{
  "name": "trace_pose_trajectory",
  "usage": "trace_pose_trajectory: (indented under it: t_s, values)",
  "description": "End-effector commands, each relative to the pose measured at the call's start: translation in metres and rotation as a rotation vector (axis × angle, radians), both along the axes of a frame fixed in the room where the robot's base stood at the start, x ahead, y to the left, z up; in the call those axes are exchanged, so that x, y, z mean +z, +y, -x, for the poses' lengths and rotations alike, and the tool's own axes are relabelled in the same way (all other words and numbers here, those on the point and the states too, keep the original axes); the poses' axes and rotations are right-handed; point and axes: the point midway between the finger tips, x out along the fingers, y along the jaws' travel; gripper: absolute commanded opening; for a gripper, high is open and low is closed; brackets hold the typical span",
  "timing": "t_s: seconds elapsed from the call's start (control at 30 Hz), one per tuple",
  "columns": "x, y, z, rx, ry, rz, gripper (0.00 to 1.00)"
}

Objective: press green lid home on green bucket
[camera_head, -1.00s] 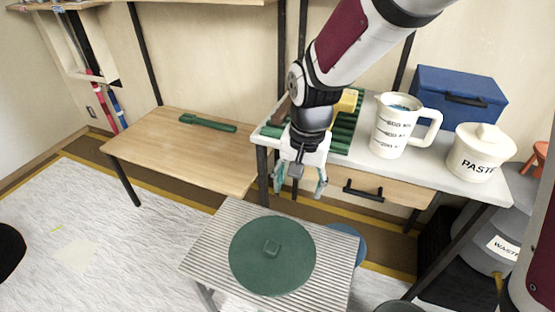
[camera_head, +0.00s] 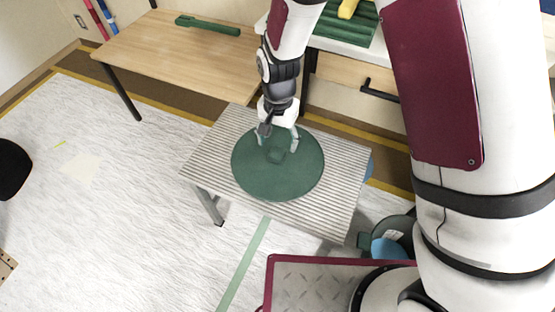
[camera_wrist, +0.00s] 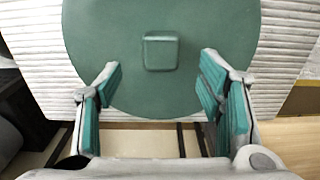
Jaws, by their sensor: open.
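The round green lid (camera_head: 290,178) lies flat on a grey ribbed table in the head view, with a small square knob (camera_head: 277,155) at its middle. In the wrist view the lid (camera_wrist: 110,40) fills the upper middle, with its knob (camera_wrist: 161,52) ahead of the fingertips. My gripper (camera_head: 277,138) is open above the far part of the lid, its fingers on either side of the knob in the head view. The gripper (camera_wrist: 158,78) is empty. I cannot tell whether the fingertips touch the lid. A green bucket cannot be made out for sure; a dark round container (camera_head: 398,228) shows partly at lower right.
The ribbed table (camera_head: 215,150) has bare room around the lid. A wooden table (camera_head: 170,50) with a green tool (camera_head: 207,25) stands behind left. My arm covers the right side.

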Motion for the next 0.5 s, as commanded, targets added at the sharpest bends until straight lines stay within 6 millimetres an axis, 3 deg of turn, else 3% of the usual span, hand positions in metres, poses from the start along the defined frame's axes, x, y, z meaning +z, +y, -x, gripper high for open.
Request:
trace_pose_trajectory:
  t_s: [0.23,0.5]
  values:
    - [-0.015,0.001,0.000,0.001,0.001,0.001,0.62]
    - [-0.052,0.002,0.000,-0.001,0.003,0.001,0.62]
